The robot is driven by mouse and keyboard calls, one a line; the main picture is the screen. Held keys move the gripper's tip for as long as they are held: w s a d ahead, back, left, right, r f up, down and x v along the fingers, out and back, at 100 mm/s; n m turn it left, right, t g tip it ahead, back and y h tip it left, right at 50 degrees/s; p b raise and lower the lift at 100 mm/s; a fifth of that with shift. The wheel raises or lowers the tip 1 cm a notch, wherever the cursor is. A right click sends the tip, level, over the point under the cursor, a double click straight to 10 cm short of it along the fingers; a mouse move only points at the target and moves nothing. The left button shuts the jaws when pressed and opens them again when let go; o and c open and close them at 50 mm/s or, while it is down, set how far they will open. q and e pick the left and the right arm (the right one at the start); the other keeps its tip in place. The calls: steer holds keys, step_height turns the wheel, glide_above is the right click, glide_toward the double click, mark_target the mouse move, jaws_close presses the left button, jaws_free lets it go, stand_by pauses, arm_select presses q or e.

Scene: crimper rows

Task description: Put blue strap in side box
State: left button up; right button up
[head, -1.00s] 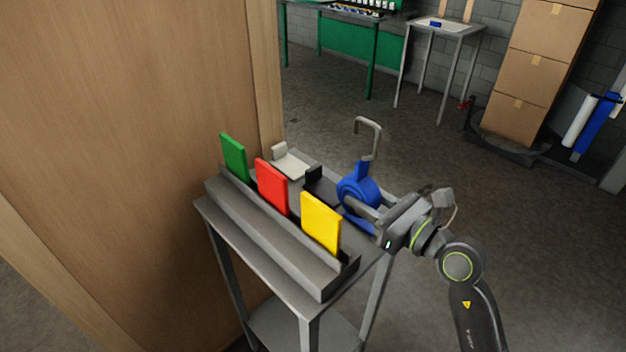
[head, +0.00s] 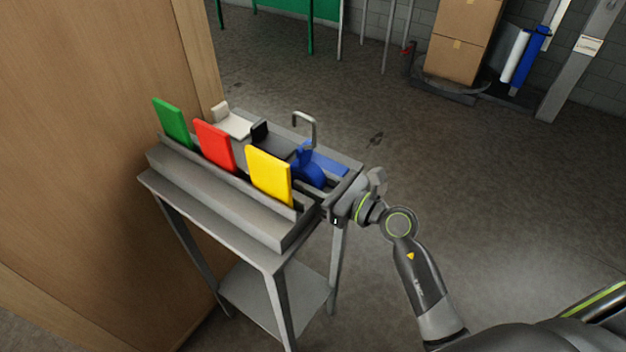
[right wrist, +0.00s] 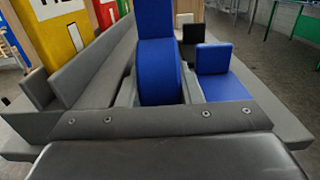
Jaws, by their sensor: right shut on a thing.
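The blue strap (head: 309,174) is a rounded blue body with a grey hook (head: 304,126) on top. It is upright above the grey stand, behind the yellow plate (head: 268,177). My right gripper (head: 325,187) is shut on it from the right. In the right wrist view the strap (right wrist: 157,70) is between my two fingers, partly hiding what is behind. A low blue holder (head: 327,161) with a raised end plate is beside the strap; it also shows in the right wrist view (right wrist: 222,82). Whether the strap touches the stand cannot be told. My left gripper is not in view.
Green (head: 173,123) and red (head: 214,146) plates stand with the yellow one along a grey rail (head: 221,190). White (head: 234,124) and black (head: 272,143) holders are behind them. A wooden panel (head: 90,150) is close on the left. Floor to the right is open.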

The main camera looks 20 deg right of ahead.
steer(key=shift+f, duration=0.1)
steer(key=o, duration=0.8)
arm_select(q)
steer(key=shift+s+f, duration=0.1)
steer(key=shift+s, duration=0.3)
arm_select(e)
steer(key=shift+o, duration=0.5)
steer(key=shift+s, duration=0.1)
arm_select(q)
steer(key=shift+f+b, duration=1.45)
steer(key=shift+b, duration=0.1)
arm_select(e)
steer(key=v, duration=1.2)
steer(key=o, duration=1.3)
